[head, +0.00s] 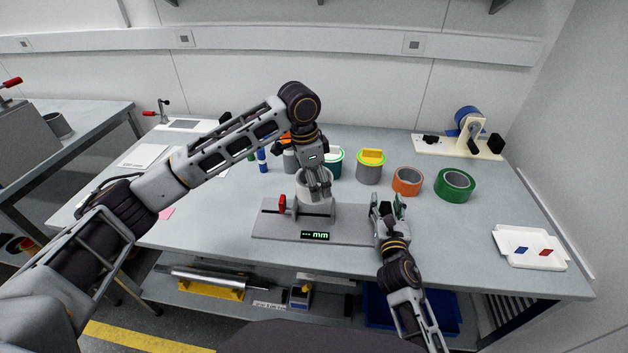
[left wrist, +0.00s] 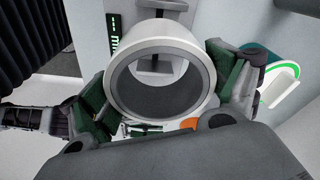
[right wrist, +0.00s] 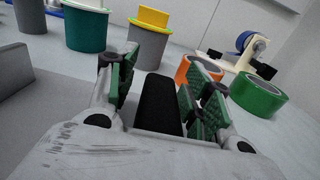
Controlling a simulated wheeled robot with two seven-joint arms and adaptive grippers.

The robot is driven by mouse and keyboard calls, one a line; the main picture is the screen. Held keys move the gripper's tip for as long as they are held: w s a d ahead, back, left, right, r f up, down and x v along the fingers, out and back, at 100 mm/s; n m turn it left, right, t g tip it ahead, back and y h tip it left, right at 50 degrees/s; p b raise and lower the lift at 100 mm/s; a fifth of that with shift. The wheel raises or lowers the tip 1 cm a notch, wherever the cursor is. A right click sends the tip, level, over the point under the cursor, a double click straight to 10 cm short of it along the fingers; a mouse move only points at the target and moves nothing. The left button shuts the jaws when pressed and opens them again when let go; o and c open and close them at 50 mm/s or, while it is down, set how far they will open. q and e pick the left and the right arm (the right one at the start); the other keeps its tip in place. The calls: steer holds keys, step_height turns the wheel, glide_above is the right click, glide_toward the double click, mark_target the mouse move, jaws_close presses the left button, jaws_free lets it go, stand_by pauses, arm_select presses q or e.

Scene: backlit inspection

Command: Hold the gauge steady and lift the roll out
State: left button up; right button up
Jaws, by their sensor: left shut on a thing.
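The gauge (head: 262,222) is a flat grey base with a red knob (head: 282,203) and a lit "mm" display (head: 315,236). The display also shows in the left wrist view (left wrist: 114,33). The roll, a pale ring with a grey inner wall (left wrist: 112,82), is at the gauge, right of the red knob. My left gripper (left wrist: 160,90) is shut on the roll, a finger on each side. I cannot tell whether the roll touches the gauge. My right gripper (head: 388,206) is open at the base's right end. A dark block (right wrist: 157,105) shows between its fingers; contact is unclear.
Behind stand a teal pot (head: 334,164) and a grey pot with a yellow piece (head: 369,171). Orange tape (head: 407,181), green tape (head: 455,185) and a white tray (head: 530,247) lie to the right. A tape dispenser (head: 462,145) is at the back right.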

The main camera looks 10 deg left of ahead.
steer(key=shift+s, duration=0.2)
steer(key=shift+s+d, duration=0.2)
steer(key=shift+s, duration=2.7)
steer(key=shift+s+d, duration=0.2)
steer(key=shift+s, duration=2.7)
steer(key=shift+r, duration=0.25)
step_height(320, 180, up, 9)
steer(key=p, duration=0.9)
steer(key=shift+f, duration=0.2)
steer(key=shift+r+p, duration=0.55)
steer(key=shift+p, duration=0.05)
steer(key=shift+f, duration=0.1)
